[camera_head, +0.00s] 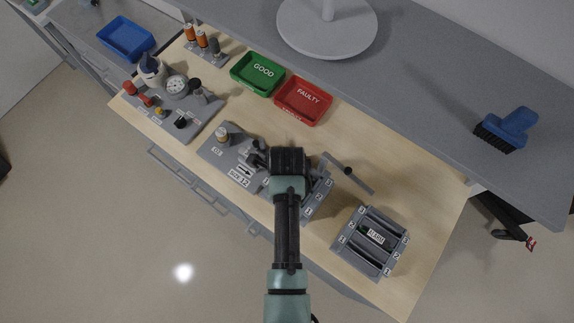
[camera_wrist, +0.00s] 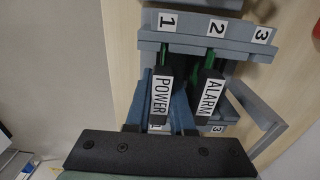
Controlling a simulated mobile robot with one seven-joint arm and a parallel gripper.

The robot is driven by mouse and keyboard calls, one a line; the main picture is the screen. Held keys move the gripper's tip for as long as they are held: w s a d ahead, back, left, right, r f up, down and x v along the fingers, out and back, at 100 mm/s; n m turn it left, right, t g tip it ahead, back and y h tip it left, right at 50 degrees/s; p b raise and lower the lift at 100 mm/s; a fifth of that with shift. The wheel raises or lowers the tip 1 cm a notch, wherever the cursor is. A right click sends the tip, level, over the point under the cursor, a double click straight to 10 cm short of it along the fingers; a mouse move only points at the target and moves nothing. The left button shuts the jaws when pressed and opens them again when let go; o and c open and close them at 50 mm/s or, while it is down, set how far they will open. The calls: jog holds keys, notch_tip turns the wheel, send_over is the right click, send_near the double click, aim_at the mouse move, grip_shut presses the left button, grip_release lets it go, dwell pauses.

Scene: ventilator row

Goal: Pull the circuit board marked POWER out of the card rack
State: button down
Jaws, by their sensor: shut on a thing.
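The POWER board (camera_wrist: 162,94) has a black handle with a white label, and a strip of its green card shows between handle and rack in the wrist view. It lines up with slot 1 of the grey card rack (camera_wrist: 190,40). My gripper (camera_wrist: 164,112) has its blue fingers on either side of this handle and is shut on it. The ALARM board (camera_wrist: 209,98) stands beside it in line with slot 2, just right of the fingers. In the head view my gripper (camera_head: 288,162) hides most of the rack (camera_head: 318,200), and the POWER board is not visible there.
A second grey rack (camera_head: 353,258) with a labelled card stands to the right on the wooden bench. A grey bar (camera_head: 350,174) lies close behind the first rack. Green GOOD (camera_head: 258,74) and red FAULTY (camera_head: 303,101) trays are at the back. Bench devices (camera_head: 175,100) stand left.

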jog(key=shift+r+p, duration=4.1)
jog(key=shift+r, duration=0.05)
